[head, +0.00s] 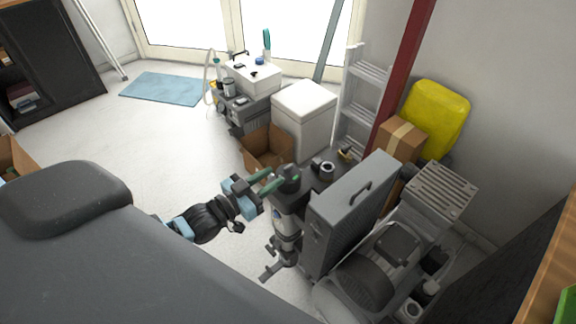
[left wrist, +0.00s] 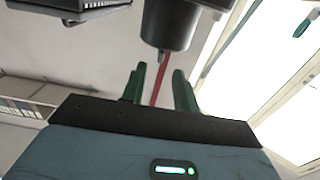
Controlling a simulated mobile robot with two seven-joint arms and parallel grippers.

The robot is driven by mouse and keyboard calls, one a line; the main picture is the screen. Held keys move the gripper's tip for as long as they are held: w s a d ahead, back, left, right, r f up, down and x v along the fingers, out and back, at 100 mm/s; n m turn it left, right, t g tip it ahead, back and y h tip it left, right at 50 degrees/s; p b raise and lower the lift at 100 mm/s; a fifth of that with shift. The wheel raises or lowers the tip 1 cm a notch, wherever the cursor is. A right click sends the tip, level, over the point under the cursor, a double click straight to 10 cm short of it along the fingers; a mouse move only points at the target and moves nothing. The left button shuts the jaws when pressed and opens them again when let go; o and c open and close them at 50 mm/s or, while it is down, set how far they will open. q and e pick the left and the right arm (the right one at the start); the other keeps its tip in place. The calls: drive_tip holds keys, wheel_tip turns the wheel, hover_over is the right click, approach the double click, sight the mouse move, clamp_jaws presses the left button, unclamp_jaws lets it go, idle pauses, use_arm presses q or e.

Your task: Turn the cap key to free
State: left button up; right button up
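My left gripper (head: 272,178) reaches in from the left, its green fingers beside the dark cap (head: 288,184) on top of the compressor's upright filter unit (head: 287,222). In the left wrist view the two green fingers (left wrist: 158,88) stand apart with a gap between them. My right gripper is not in view.
A grey compressor housing with a handle (head: 350,205) and a motor unit (head: 385,260) stand right of the cap. An open cardboard box (head: 268,150) and a white cabinet (head: 304,118) are behind it. The floor at left is clear around a blue mat (head: 160,88).

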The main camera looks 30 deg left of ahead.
sight(284, 170)
use_arm(q)
drive_tip(key=shift+x, duration=3.4)
drive_tip(key=shift+c, duration=0.4)
clamp_jaws()
